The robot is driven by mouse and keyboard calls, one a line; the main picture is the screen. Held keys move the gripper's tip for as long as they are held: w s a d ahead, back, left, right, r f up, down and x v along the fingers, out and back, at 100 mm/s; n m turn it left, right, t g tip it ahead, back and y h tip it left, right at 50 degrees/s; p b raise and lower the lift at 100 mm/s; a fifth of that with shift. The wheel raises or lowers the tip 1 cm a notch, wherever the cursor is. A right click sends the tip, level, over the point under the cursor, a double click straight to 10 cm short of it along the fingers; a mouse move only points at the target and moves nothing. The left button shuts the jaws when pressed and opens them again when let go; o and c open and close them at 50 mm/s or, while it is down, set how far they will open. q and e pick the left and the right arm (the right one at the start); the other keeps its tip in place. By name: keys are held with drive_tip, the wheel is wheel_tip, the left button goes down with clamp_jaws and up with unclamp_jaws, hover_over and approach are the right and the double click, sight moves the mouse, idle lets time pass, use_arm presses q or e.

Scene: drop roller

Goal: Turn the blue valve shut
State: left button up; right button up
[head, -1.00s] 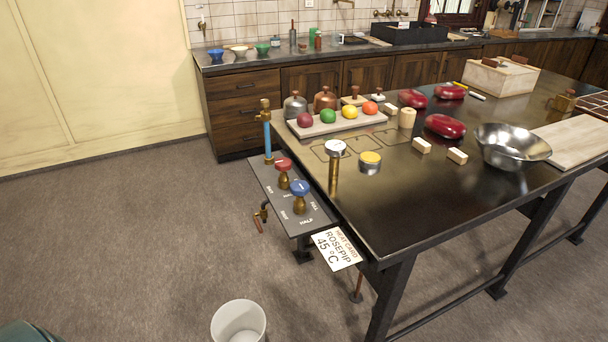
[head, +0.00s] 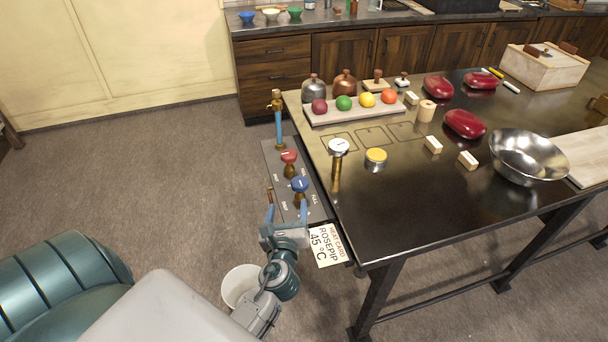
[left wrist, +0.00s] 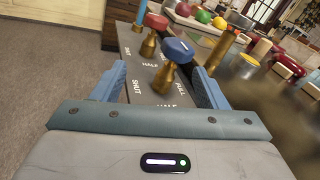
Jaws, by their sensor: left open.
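The blue valve (head: 300,184) has a round blue cap on a brass body and stands upright on a dark panel (head: 316,212) marked SHUT, HALF and FULL. It also shows in the left wrist view (left wrist: 179,50). I cannot tell which marking its pointer faces. My left gripper (head: 286,211) is open and empty, on the near side of the valve. In the left wrist view its two blue fingers (left wrist: 158,78) frame the valve with gaps on both sides. I see no contact. My right gripper is not in view.
A red valve (head: 289,157) stands just behind the blue one, with a blue tube (head: 279,132) beyond. A brass dial gauge (head: 338,147) stands on the table edge to the right. A heat card (head: 327,246) hangs in front. A white bucket (head: 236,284) is on the floor.

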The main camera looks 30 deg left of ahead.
sight(301, 177)
use_arm(q)
drive_tip(key=m, duration=0.1)
drive_tip(key=w+m, duration=0.1)
drive_tip(key=w+d+m+t, duration=0.1)
drive_tip(key=shift+d+r+m+h, duration=0.1)
drive_tip(key=shift+r+m+h, duration=0.2)
drive_tip(key=shift+h, duration=0.1)
drive_tip(key=p+x, duration=0.2)
drive_tip(key=x, duration=0.8)
drive_tip(key=shift+w+f+p, duration=0.15)
drive_tip(key=shift+w+p, duration=0.05)
drive_tip(key=shift+p, duration=0.2)
drive_tip(key=c, duration=1)
